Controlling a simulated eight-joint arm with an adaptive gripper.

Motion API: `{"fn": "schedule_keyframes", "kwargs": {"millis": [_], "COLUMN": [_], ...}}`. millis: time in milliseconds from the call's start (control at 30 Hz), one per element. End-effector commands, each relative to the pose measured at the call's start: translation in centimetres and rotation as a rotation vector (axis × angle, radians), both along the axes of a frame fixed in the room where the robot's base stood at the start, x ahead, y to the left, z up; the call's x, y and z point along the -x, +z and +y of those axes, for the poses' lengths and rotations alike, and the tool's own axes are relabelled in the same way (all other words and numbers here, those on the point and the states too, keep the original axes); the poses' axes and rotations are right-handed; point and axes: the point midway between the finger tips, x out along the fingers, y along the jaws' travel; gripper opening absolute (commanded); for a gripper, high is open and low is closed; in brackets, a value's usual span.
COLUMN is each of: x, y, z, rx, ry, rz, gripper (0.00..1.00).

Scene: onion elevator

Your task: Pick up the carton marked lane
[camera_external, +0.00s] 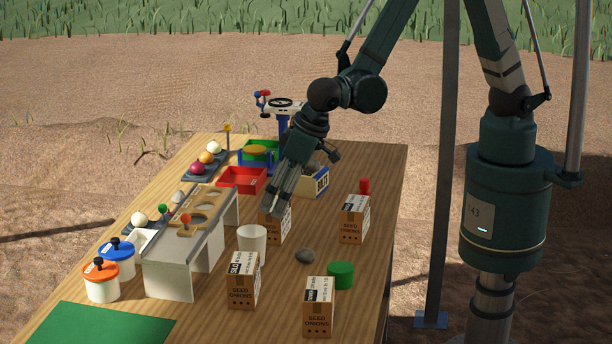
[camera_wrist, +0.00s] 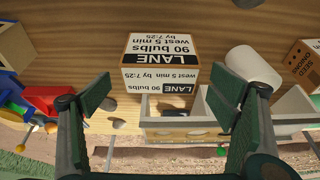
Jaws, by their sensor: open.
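The carton marked LANE (camera_wrist: 160,78) is a brown box with white and black labels, upright on the wooden table in the upper middle of the wrist view. Its label also reads "west 5 min" and "90 bulbs by 7:25". In the external view I take it to be the carton (camera_external: 274,232) beside the white cup (camera_external: 252,238), partly hidden by my gripper. My gripper (camera_external: 274,203) is open, pointing down close above that carton. In the wrist view its two green-padded fingers (camera_wrist: 168,98) are apart and empty, with the carton between and beyond them.
Other seed-onion cartons stand at the front (camera_external: 243,282), front right (camera_external: 319,308) and right (camera_external: 354,220). A grey sorting stand (camera_external: 170,262) is left; a red tray (camera_external: 242,180) is behind.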

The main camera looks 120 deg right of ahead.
Motion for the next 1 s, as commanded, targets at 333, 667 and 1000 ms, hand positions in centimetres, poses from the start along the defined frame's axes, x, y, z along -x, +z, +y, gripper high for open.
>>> {"fn": "schedule_keyframes", "kwargs": {"millis": [333, 667, 1000], "x": [-0.7, -0.8, -0.8], "y": [-2.7, -2.9, -2.9], "z": [-0.8, -0.9, -0.9], "rx": [0.0, 0.0, 0.0], "ry": [0.001, 0.0, 0.0], "rz": [0.0, 0.0, 0.0], "gripper": [0.84, 0.84, 0.81]}}
